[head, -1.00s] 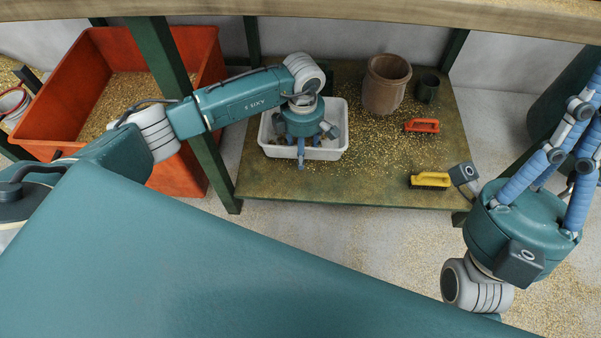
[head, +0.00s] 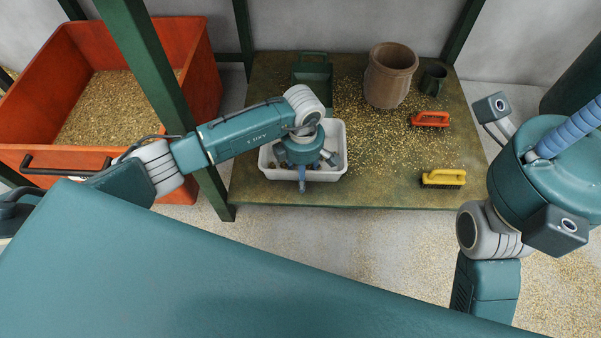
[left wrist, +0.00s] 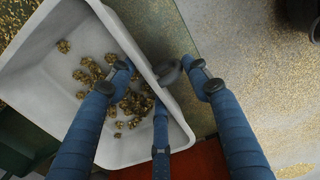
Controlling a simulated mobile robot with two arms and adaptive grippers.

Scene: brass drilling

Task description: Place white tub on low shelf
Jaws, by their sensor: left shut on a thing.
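The white tub (head: 333,174) shows over the front left part of the low shelf (head: 400,190). Brass pieces (left wrist: 130,103) lie inside it. I cannot tell whether its base touches the shelf. My left gripper (head: 302,180) is at the tub's front side, and its wrist hides part of the tub. In the left wrist view my left gripper (left wrist: 163,85) has blue fingers on both sides of the tub's wall and is shut on it. My right gripper (head: 577,128) is at the right edge, its blue fingers cut off by the frame.
A dark green box (head: 312,68) stands behind the tub. A brown pot (head: 390,75), a green mug (head: 434,78), an orange brush (head: 430,119) and a yellow brush (head: 443,178) stand to the right. Green posts (head: 160,75) and an orange bin (head: 35,110) are at left.

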